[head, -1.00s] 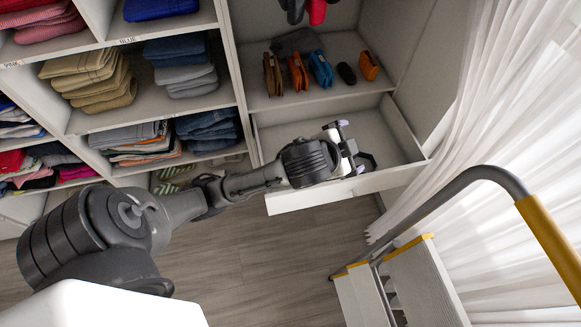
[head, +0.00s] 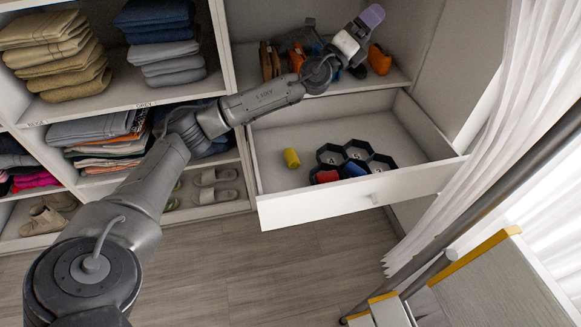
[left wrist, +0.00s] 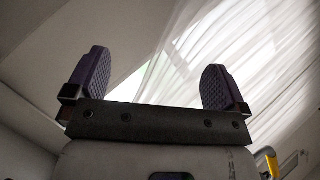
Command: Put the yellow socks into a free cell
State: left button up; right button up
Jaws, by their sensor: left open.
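The yellow socks (head: 291,158) lie as a small roll on the floor of the open drawer (head: 318,208), left of a dark hexagonal-cell organizer (head: 357,153). Red socks (head: 327,176) and blue socks (head: 354,169) are at the organizer's front cells. The cells behind them look empty apart from small pale marks. My left gripper (head: 371,17) is raised above and behind the drawer, in front of the shelf, away from the socks. In the left wrist view my left gripper (left wrist: 157,85) has its two fingers wide apart with nothing between them. My right gripper is not in view.
Orange and brown bags (head: 378,60) stand on the shelf just behind the drawer. Folded clothes (head: 62,50) fill shelves on the left. A white curtain (head: 480,110) and a step ladder (head: 470,275) are on the right. The drawer's left floor is mostly clear.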

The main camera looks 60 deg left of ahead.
pick_arm(q)
jog(key=w+a+f+m+g+h, duration=0.1)
jog(key=a+f+m+g+h, duration=0.15)
jog(key=f+m, duration=0.3)
jog(key=w+a+f+m+g+h, duration=0.1)
jog(key=w+f+m+g+h, duration=0.1)
jog(key=f+m+g, duration=0.35)
jog(key=m+g+y, duration=0.3)
jog(key=g+y, duration=0.1)
jog(key=g, duration=1.2)
send_over(291, 153)
notch_tip(291, 153, down, 20)
notch_tip(291, 153, down, 9)
jog(key=b, duration=0.4)
notch_tip(291, 153, down, 5)
jog(key=b, duration=0.4)
jog(key=shift+r, duration=0.1)
jog(key=shift+c, duration=0.4)
jog(key=c, duration=0.8)
